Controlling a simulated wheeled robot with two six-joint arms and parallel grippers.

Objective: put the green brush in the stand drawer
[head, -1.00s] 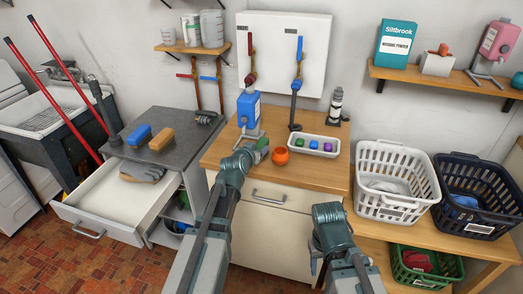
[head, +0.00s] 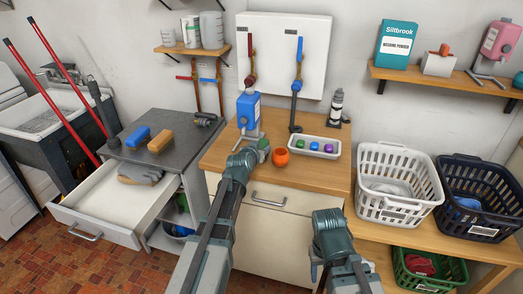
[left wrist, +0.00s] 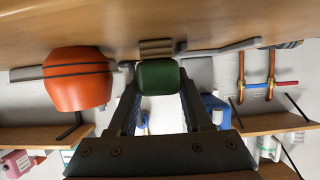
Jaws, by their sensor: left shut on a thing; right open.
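The green brush (left wrist: 158,75) is between the fingertips of my left gripper (left wrist: 157,88), which is shut on it. Its pale bristle side is close to the wooden counter; I cannot tell whether they touch. In the head view the brush (head: 263,143) shows partly at my left gripper (head: 260,148), left of an orange pot (head: 281,157). The grey-topped stand (head: 182,148) is at the left, and its white drawer (head: 97,203) is pulled out, with a grey glove inside. My right gripper (head: 315,268) is low before the counter, open, its fingers hardly showing.
A blue bottle (head: 248,108) stands behind my left gripper. A white tray (head: 313,155) of coloured pieces is right of the orange pot. A blue brush (head: 138,136) and a yellow-brown block (head: 161,140) lie on the stand. Baskets (head: 398,205) fill the right side.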

